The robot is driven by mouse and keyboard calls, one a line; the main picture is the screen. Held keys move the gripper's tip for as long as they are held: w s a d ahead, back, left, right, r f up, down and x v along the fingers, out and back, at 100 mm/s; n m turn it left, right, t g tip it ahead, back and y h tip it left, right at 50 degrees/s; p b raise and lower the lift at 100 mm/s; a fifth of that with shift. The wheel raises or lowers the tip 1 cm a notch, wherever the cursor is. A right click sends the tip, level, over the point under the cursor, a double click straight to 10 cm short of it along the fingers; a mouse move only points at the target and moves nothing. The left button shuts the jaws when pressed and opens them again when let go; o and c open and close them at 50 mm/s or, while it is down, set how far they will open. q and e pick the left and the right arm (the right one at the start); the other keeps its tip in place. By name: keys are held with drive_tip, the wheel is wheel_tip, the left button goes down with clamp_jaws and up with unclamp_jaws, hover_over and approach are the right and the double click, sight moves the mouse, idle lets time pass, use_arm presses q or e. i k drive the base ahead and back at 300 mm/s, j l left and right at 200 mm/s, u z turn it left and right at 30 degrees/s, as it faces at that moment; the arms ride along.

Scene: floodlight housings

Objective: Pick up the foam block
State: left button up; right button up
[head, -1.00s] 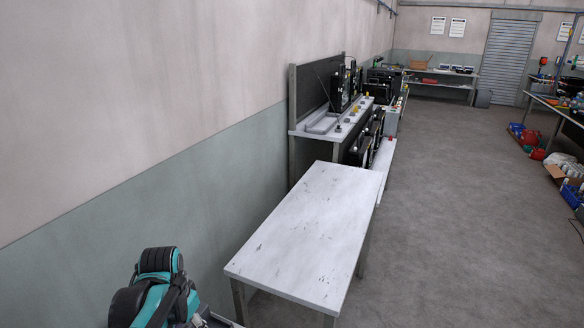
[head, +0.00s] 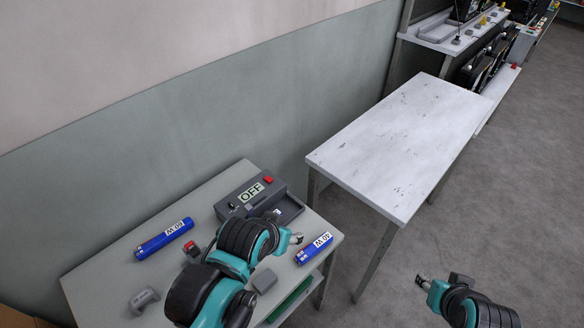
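I cannot make out a foam block for certain. A small dark grey block (head: 264,281) lies near the front right of the grey worktable (head: 95,284), beside my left arm. Its material is not clear. A grey piece (head: 144,300) with a lighter top lies at the table's front left. My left gripper (head: 298,239) is over the right side of this table, near a blue cylinder; its fingers are too small to read. My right gripper (head: 422,283) is over the floor at the right, away from the tables; its fingers are also unclear. My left arm hides part of the tabletop.
A dark box marked OFF (head: 258,192) stands at the table's back. Blue cylinders marked 60 W (head: 164,239) and 40 W (head: 314,249) lie on the table. A red-topped part (head: 190,248) is beside my arm. A green item (head: 290,303) sits below. The white table (head: 400,150) is bare.

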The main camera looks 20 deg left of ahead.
sight(268, 279)
drive_tip(key=u, duration=1.2)
